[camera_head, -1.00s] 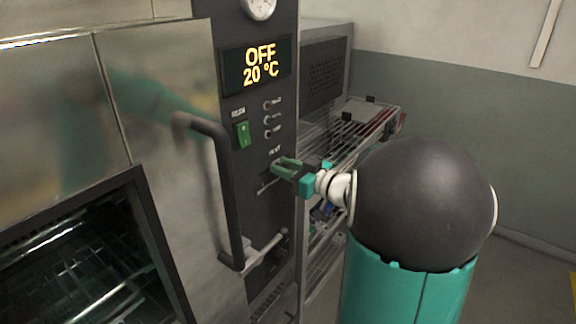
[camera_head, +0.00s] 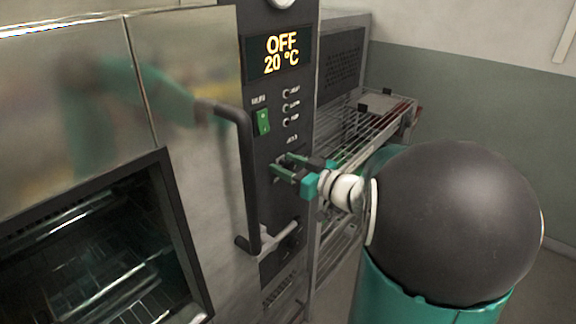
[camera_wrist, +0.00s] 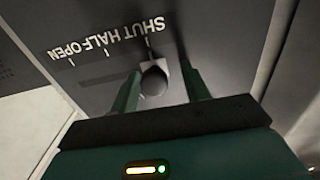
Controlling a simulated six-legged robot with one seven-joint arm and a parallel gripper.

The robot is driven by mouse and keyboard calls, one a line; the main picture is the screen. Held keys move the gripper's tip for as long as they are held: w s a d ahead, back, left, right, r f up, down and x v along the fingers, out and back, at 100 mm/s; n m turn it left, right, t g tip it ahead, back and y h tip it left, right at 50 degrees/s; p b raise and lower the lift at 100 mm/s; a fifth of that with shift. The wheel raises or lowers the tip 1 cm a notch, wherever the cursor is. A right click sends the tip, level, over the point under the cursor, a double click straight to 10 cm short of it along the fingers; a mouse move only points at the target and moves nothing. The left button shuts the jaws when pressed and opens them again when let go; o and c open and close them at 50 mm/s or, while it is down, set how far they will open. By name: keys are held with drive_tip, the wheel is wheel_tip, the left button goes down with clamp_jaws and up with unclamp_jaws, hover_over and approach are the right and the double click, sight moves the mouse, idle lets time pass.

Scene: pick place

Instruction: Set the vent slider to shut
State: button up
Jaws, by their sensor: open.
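My gripper (camera_wrist: 160,88) is open, with one green finger on each side of the knob. A gap shows beside each finger, wider on the right, so the knob is not clamped. In the head view my gripper (camera_head: 283,166) is at the dark control panel (camera_head: 262,205), below the small vent label, and hides the slider there.
A black door handle (camera_head: 247,185) stands out left of my gripper, with a metal latch lever (camera_head: 278,238) below. A green switch (camera_head: 262,121), several small knobs and a display reading OFF, 20 °C (camera_head: 280,54) are above. A wire rack (camera_head: 375,130) stands to the right.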

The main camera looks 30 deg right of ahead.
drive_tip(key=shift+s+d, duration=0.25)
drive_tip(key=shift+s, duration=0.1)
drive_tip(key=v, duration=1.3)
